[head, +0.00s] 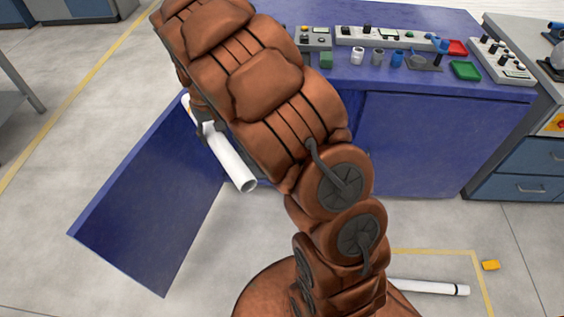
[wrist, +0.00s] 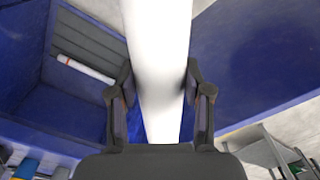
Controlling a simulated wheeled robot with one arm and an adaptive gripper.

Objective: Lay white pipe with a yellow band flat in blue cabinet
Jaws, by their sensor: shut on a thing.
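A white pipe (head: 230,160) is held in my gripper (wrist: 160,95), with one finger on each side of it in the wrist view. A small yellow patch shows near its upper-left end in the head view; the wrist view shows only plain white pipe (wrist: 158,40). The blue cabinet (head: 440,140) stands behind my arm, its door (head: 150,205) open at the left. In the head view the pipe is beside the opening, tilted, and my arm hides most of the opening. The cabinet's blue inner wall (wrist: 75,112) shows in the wrist view.
A white pipe with a red band (wrist: 85,68) lies inside the cabinet. Another white pipe with a black band (head: 430,287) lies on the floor at the right, near an orange block (head: 490,265). Control boxes and small coloured items cover the cabinet top.

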